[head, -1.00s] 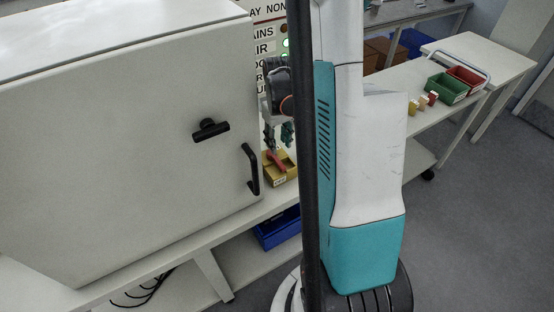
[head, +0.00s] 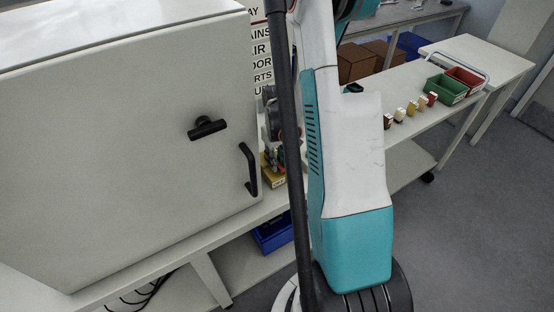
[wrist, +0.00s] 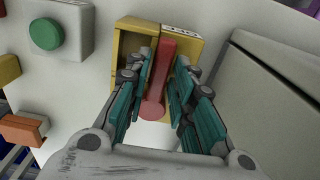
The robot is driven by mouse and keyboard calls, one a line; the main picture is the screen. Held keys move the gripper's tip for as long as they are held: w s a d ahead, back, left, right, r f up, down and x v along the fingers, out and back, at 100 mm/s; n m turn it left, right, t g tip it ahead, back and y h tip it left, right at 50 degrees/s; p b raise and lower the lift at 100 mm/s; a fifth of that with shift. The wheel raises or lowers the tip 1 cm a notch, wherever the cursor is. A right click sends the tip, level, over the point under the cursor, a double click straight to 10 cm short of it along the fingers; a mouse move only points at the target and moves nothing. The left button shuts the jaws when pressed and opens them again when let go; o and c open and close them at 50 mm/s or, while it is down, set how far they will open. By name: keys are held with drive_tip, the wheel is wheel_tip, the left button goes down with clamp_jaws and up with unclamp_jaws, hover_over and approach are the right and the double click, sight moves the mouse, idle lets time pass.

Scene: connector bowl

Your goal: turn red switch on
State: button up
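The red switch is a red bar lever (wrist: 167,65) on a yellow box (wrist: 130,45) in the wrist view. Its rounded end points toward the camera. My gripper (wrist: 165,58) has its two teal-padded fingers on either side of the lever. They look apart, with narrow gaps beside the red bar; contact is not clear. In the head view the yellow box (head: 272,180) sits on the bench beside the cabinet. My arm hides most of the gripper and the lever there.
A green button (wrist: 46,34) on a pale box is left in the wrist view, with an orange block (wrist: 22,129) below. A large white cabinet (head: 110,170) stands close left in the head view. Green (head: 447,88) and red (head: 467,78) bins are at the far right.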

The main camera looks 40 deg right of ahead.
clamp_jaws()
drive_tip(key=shift+d+n, duration=0.15)
drive_tip(key=shift+n, duration=0.15)
drive_tip(key=d+n+b, duration=0.1)
drive_tip(key=n, duration=0.1)
drive_tip(key=shift+s+n, duration=0.1)
drive_tip(key=shift+n, duration=0.2)
drive_tip(key=n, duration=0.1)
drive_tip(key=d+n+b, duration=0.1)
drive_tip(key=n, duration=0.1)
drive_tip(key=d+n+b, duration=0.1)
drive_tip(key=n, duration=0.1)
drive_tip(key=shift+w+d, duration=0.2)
drive_tip(key=shift+w, duration=0.15)
drive_tip(key=n, duration=0.1)
drive_tip(key=w+d+n, duration=0.1)
drive_tip(key=n, duration=0.1)
drive_tip(key=n+b, duration=0.1)
drive_tip(key=n, duration=0.1)
drive_tip(key=shift+w+d, duration=0.15)
drive_tip(key=shift+d, duration=0.1)
drive_tip(key=shift+w+d+n+b, duration=0.15)
drive_tip(key=shift+w+n, duration=0.15)
drive_tip(key=shift+n, duration=0.55)
drive_tip(key=shift+w+d+n+b, duration=0.15)
drive_tip(key=shift+w+n, duration=0.2)
drive_tip(key=shift+n, duration=0.45)
drive_tip(key=shift+w+d+n+b, duration=0.15)
drive_tip(key=shift+w+n, duration=0.15)
drive_tip(key=shift+n, duration=0.55)
